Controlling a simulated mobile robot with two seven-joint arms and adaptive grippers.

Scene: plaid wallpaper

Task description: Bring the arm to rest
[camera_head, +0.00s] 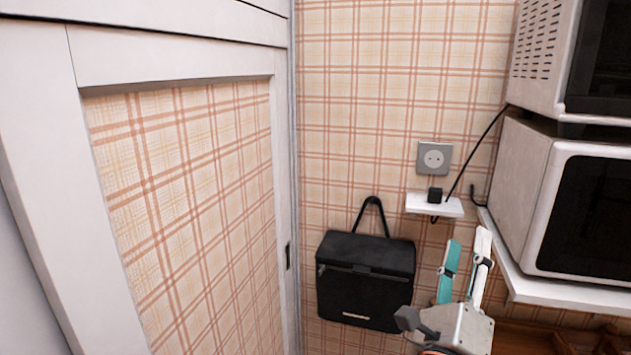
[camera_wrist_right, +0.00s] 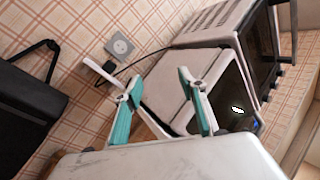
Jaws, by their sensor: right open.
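My right gripper (camera_head: 465,268) is at the lower right of the head view, pointing up, with its teal-padded fingers apart and nothing between them. It also shows in the right wrist view (camera_wrist_right: 160,85), where the two fingers stand clearly apart. The rest of my right arm is mostly below the frame. My left gripper is in neither view.
A black bag (camera_head: 365,285) hangs on the plaid wall, left of the gripper. A small white shelf (camera_head: 434,206) with a plug sits below a wall socket (camera_head: 434,158). Two stacked microwaves, the lower one (camera_head: 525,190) on a shelf, stand right. A white-framed sliding door (camera_head: 180,60) fills the left.

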